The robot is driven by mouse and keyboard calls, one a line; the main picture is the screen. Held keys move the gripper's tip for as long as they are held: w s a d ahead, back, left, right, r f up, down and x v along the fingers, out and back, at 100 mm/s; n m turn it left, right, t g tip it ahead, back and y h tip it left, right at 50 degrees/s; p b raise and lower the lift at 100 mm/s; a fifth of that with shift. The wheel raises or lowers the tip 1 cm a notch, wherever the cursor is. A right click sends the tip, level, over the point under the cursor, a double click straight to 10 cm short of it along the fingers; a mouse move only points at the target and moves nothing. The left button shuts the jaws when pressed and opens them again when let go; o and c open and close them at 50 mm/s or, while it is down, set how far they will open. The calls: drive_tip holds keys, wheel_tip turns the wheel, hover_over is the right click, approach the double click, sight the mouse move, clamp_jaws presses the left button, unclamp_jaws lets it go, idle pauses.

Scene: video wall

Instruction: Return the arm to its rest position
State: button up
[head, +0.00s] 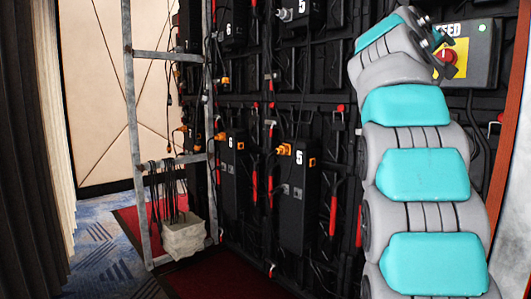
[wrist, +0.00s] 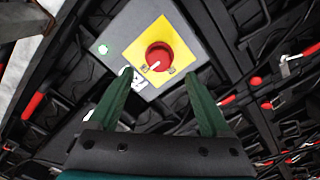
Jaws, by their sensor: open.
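My gripper (wrist: 162,92) is open and empty in the wrist view, with its two green fingers spread apart. Its tips point toward a grey control box (wrist: 200,62) with a red emergency stop button (wrist: 160,55) on a yellow plate and a small green light. The fingertips lie just below the button in the picture; I cannot tell whether they touch the box. In the head view my grey and teal arm rises at the right, and my gripper (head: 442,42) is at the box (head: 482,50), partly covering its left side and label.
The black back of the video wall (head: 300,120), with numbered modules and cables, stands close behind my arm. Dark curtains (head: 30,150) hang at the far left. Carpet (head: 105,262) at the lower left is free.

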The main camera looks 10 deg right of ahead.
drive_tip(key=w+a+f+n+g+y+p, duration=0.15)
drive_tip(key=a+f+y, duration=0.35)
drive_tip(key=f, duration=0.6)
drive_tip(key=a+f+n+y+p, duration=0.1)
drive_tip(key=a+f+y+p, duration=0.15)
drive_tip(key=a+f, duration=0.65)
drive_tip(key=s+a+f+g+y, duration=0.1)
drive_tip(key=s+a+f+y, duration=0.35)
drive_tip(key=f, duration=0.75)
drive_tip(key=s+a+f+g+y+p, duration=0.1)
drive_tip(key=s+a+f+g, duration=0.1)
drive_tip(key=s+a+f, duration=0.5)
drive_tip(key=s+a+f+g+y+p, duration=0.1)
drive_tip(key=s+a+f+g, duration=0.2)
drive_tip(key=s+a+f, duration=0.4)
drive_tip(key=s+a+f+n+g+y+p, duration=0.1)
drive_tip(key=s+a+f, duration=0.6)
drive_tip(key=s, duration=0.8)
drive_tip(key=shift+s+a+f+g+y+p, duration=0.35)
drive_tip(key=shift+f+g+y, duration=0.15)
drive_tip(key=shift+g, duration=0.25)
